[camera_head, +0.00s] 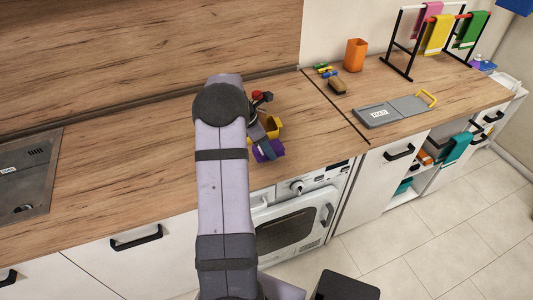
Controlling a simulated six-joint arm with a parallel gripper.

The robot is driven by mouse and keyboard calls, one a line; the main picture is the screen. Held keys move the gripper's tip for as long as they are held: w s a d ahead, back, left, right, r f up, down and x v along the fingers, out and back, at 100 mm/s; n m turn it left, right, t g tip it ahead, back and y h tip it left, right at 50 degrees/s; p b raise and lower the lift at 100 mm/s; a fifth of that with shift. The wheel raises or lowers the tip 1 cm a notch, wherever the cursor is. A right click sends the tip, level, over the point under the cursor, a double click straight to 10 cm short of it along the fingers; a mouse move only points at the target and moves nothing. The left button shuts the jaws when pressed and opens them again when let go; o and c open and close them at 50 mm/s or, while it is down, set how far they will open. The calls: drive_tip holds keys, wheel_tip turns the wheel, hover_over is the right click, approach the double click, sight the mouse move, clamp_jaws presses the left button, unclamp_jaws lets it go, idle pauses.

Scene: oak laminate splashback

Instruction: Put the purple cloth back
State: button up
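A purple cloth (269,153) lies bunched on the wooden counter near its front edge, above the washing machine. My gripper (265,145) reaches down to the cloth from behind and seems to touch or overlap it. My own arm hides part of the gripper, and its fingers are too small to show whether they are open or shut. A black drying rack (400,50) with a red bar stands at the back right. Pink (428,11), yellow (437,34) and green (472,29) cloths hang on it.
An orange cup (355,55), a brown sponge-like block (337,86) and a grey board (378,113) with a yellow handle occupy the right counter. A sink (30,170) is at left. The counter (120,150) between is clear.

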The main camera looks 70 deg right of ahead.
drive_tip(key=shift+f+p, duration=0.55)
drive_tip(key=shift+f, duration=1.3)
drive_tip(key=shift+f, duration=0.1)
drive_tip(key=o, duration=0.9)
drive_tip(key=b+v, duration=0.2)
drive_tip(key=v, duration=1)
drive_tip(key=shift+b, duration=0.4)
